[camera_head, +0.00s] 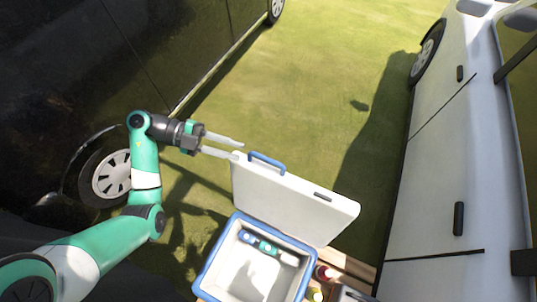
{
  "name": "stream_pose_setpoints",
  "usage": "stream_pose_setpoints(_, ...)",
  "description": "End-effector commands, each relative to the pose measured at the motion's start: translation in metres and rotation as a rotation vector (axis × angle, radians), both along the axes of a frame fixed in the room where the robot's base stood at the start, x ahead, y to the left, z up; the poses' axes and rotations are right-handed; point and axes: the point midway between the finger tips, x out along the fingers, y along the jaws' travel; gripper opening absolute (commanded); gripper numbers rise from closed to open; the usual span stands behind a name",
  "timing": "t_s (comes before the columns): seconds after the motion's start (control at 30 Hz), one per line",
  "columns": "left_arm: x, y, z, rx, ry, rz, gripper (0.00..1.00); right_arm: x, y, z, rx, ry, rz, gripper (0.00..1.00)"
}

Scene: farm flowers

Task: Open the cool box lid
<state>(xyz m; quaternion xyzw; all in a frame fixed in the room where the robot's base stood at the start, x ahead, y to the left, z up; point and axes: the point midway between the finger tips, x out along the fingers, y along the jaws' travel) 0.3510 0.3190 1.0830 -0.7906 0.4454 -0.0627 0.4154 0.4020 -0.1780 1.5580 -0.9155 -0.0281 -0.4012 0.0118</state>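The cool box (213,272) has a blue rim and a white inside, and it stands at the bottom middle. Its white lid (290,207) stands raised at the far side, with a blue handle (267,161) on its upper edge. My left gripper (241,150) is at the lid's upper left corner, beside the blue handle. Its two pale fingers are apart with nothing between them. Whether a fingertip touches the lid is hard to tell. My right gripper is not in view.
A small bottle-like item (267,247) lies inside the box. Bottles (323,273) stand on wood right of the box. A dark vehicle (120,60) is at left and a white vehicle (440,180) at right.

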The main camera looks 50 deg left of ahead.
Motion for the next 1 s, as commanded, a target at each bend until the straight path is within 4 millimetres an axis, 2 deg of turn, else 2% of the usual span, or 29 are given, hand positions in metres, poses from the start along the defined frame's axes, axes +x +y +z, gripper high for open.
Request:
stream_pose_setpoints(0.3, 0.040, -0.053, -0.020, -0.001, 0.000, -0.007, 0.30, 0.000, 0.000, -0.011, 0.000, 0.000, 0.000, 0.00)
stream_pose_setpoints(0.43, 0.053, -0.070, -0.026, -0.001, 0.000, -0.006, 0.30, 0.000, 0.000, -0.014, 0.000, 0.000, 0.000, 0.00)
stream_pose_setpoints(0.6, 0.062, -0.080, -0.029, -0.001, 0.000, -0.002, 0.30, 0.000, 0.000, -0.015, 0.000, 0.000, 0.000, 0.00)
stream_pose_setpoints(0.83, 0.062, -0.080, -0.028, -0.001, -0.001, -0.001, 0.30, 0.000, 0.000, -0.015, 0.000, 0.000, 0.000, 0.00)
stream_pose_setpoints(0.87, 0.062, -0.080, -0.028, -0.001, -0.001, -0.001, 0.26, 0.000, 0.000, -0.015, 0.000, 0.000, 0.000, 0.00)
stream_pose_setpoints(1.0, 0.062, -0.080, -0.028, -0.001, -0.001, -0.001, 0.01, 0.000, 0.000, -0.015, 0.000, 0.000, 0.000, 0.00)
